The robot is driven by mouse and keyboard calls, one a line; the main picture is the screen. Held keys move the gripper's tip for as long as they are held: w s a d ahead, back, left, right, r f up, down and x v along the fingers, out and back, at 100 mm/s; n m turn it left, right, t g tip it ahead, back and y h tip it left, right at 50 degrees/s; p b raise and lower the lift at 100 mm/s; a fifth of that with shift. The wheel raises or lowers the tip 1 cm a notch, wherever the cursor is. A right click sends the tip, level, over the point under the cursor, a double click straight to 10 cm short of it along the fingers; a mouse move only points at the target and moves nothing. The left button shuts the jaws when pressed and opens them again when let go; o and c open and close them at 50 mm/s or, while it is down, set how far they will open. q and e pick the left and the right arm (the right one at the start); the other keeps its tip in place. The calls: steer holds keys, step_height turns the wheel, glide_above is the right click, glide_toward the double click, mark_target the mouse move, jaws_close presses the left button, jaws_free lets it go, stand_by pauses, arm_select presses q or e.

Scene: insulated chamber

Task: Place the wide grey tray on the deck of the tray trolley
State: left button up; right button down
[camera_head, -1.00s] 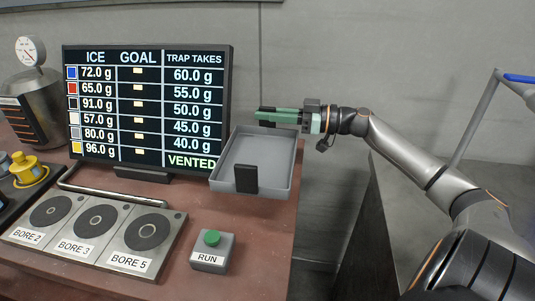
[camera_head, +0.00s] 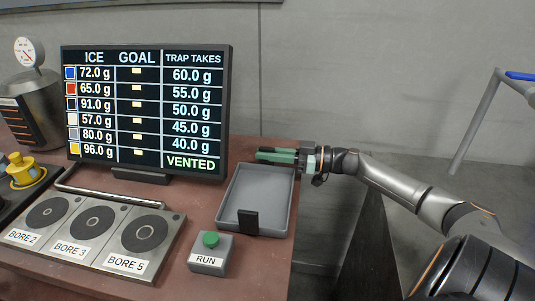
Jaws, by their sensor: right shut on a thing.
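The wide grey tray (camera_head: 277,190) is a shallow open box, empty, with a black block (camera_head: 248,222) on its near wall. It is over the right end of the reddish bench, and I cannot tell if it touches the bench top. My right gripper (camera_head: 275,155), with green and black fingers, is shut at the tray's far rim, on the tray. At the right edge, a bent grey tube (camera_head: 477,118) with a blue grip may be the trolley's handle. I cannot make out the trolley deck. My left gripper is not in view.
The RUN button box (camera_head: 209,262) stands close to the tray's near left. A block with several bores (camera_head: 140,250) and a metal bar lies left. The display (camera_head: 145,110) stands behind. A steel vessel with a gauge (camera_head: 35,110) is far left. Right of the bench is a gap.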

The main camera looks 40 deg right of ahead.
steer(key=shift+f, duration=0.15)
steer(key=c, duration=0.9)
jaws_free()
